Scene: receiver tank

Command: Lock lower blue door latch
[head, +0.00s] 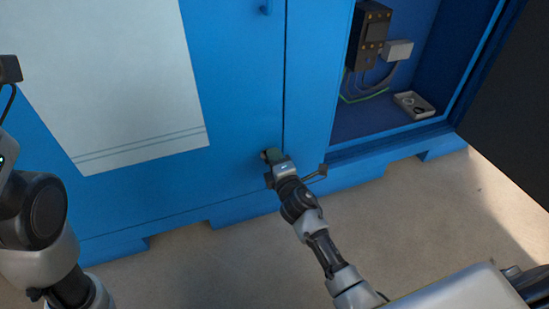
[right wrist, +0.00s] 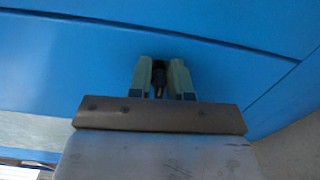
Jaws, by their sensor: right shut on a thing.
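The blue door (head: 235,85) is flat against the cabinet front, with a narrow dark seam along its right edge. My right gripper (head: 269,155) is at the lower part of this door, just left of the seam, and covers the lower latch in the head view. In the right wrist view its two greenish fingers (right wrist: 160,72) are shut on a small dark piece, the lower latch (right wrist: 159,76), against the blue panel. The latch's exact angle is hard to tell. My left arm shows at the left of the head view, but its gripper is not visible.
A white panel (head: 115,75) is on the door's left. On the right, an open bay holds a dark electrical box (head: 371,35) and a small tray (head: 414,105). A dark open door (head: 510,100) stands far right. The floor is clear.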

